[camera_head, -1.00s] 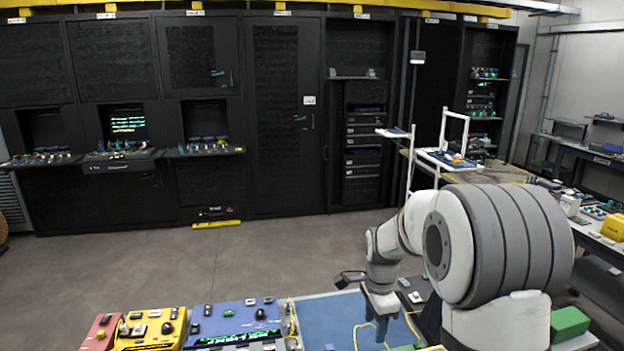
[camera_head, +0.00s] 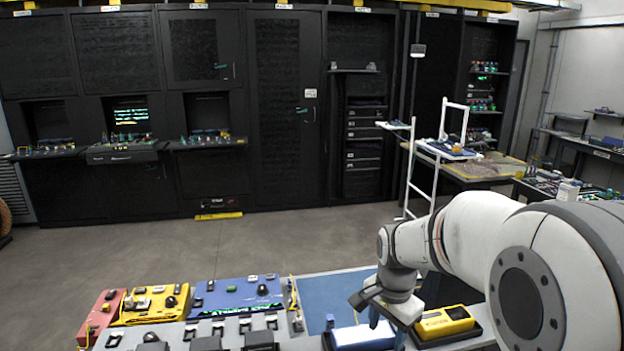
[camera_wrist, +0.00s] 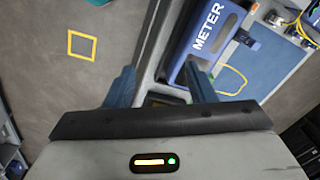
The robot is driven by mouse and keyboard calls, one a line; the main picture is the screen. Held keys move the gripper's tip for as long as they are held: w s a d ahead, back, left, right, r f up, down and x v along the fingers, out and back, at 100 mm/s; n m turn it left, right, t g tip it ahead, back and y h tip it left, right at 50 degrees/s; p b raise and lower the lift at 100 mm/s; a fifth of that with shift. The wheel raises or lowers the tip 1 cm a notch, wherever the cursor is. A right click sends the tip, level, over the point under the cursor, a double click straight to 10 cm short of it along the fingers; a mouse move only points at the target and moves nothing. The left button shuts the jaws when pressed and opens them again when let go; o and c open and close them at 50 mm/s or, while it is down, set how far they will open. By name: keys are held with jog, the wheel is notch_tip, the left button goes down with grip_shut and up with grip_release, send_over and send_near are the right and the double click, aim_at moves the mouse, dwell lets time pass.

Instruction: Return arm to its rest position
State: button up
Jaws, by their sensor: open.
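My gripper (camera_head: 386,322) hangs low over the bench in the head view, at the end of my white and grey arm, which reaches in from the right. Its blue fingers stand apart in the wrist view (camera_wrist: 160,78), with nothing seen held between them. A blue box marked METER (camera_wrist: 208,32) lies just beyond the fingers there. In the head view a blue and white box (camera_head: 350,338) sits beside and below the gripper. I cannot tell whether the fingers touch it.
A yellow device (camera_head: 445,321) in a black holder stands right of the gripper. Yellow (camera_head: 150,304) and blue (camera_head: 235,295) panels line the bench at left. A blue mat (camera_head: 335,290) lies behind the gripper. Black cabinets (camera_head: 285,120) stand across open floor (camera_head: 240,250).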

jog(key=s+f+n+t+b, duration=0.1)
jog(key=s+f+n+b, duration=0.4)
jog(key=s, duration=0.3)
jog(key=s+f+n+b, duration=0.5)
jog(key=s+b, duration=0.2)
jog(key=s, duration=0.1)
jog(key=shift+s+f+n+t, duration=0.2)
jog(key=shift+s+n+t, duration=0.1)
jog(key=shift+t, duration=0.1)
jog(key=shift+w, duration=0.1)
